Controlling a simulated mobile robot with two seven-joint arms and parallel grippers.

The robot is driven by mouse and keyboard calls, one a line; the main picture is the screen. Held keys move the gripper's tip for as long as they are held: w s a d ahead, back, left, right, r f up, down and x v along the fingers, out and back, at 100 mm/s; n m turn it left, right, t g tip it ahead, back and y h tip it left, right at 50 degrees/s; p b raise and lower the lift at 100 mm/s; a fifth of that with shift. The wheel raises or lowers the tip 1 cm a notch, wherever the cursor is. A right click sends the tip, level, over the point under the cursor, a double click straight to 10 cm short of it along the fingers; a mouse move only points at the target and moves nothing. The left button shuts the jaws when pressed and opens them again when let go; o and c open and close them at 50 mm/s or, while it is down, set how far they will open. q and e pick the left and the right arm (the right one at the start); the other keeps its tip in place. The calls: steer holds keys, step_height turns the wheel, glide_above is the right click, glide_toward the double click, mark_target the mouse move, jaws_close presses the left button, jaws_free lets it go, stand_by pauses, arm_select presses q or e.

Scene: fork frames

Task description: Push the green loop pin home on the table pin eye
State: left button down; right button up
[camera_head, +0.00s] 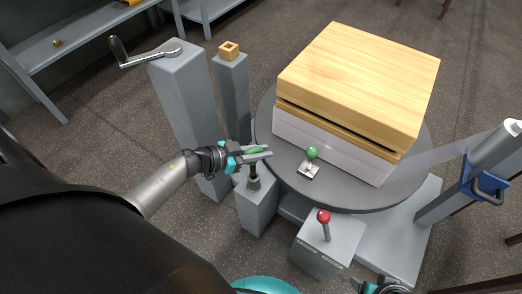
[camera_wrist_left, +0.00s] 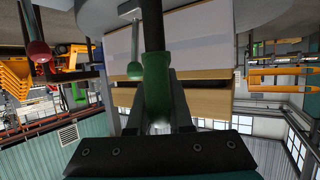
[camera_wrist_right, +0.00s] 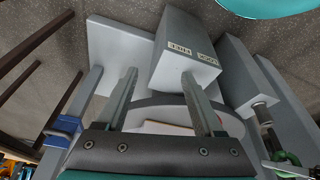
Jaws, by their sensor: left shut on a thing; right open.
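The green loop pin (camera_head: 257,150) has a green grip and a dark shaft pointing down. My left gripper (camera_head: 262,151) is shut on the grip, which also shows in the left wrist view (camera_wrist_left: 157,85). The table pin eye (camera_head: 254,184) is a dark grey collar on top of a short grey pedestal beside the round table. The shaft lines up with the collar and meets it; how deep it sits I cannot tell. The right wrist view shows the collar (camera_wrist_right: 262,113) and part of the green loop. My right gripper (camera_wrist_right: 158,80) is open and empty.
The round table (camera_head: 262,122) carries a wood-topped box (camera_head: 360,75) and a green-knobbed lever (camera_head: 312,153). A red-knobbed lever (camera_head: 323,216) stands on a labelled box. A crank post (camera_head: 185,90) and a post with a wooden square (camera_head: 229,50) stand behind. A blue clamp (camera_head: 475,185) is at right.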

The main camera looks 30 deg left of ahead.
steer(key=shift+s+f, duration=0.2)
steer(key=shift+f, duration=0.55)
steer(key=shift+s+f, duration=0.15)
steer(key=shift+f, duration=0.55)
steer(key=shift+s+f, duration=0.1)
steer(key=shift+f, duration=0.2)
steer(key=shift+s+d+f+g, duration=0.1)
steer(key=shift+s+f+g, duration=0.1)
steer(key=shift+f, duration=0.35)
steer(key=shift+s+f+g, duration=0.1)
steer(key=shift+s+f, duration=0.05)
steer(key=shift+f, duration=0.4)
arm_select(q)
steer(key=shift+f, duration=0.2)
arm_select(e)
steer(key=shift+w+r, duration=0.15)
steer(key=shift+r, duration=0.15)
arm_select(q)
steer(key=shift+f+b, duration=1.05)
steer(key=shift+f, duration=0.15)
arm_select(e)
steer(key=shift+w+r, duration=0.35)
steer(key=shift+r, duration=0.55)
steer(key=shift+w+r, duration=0.35)
steer(key=shift+r, duration=0.5)
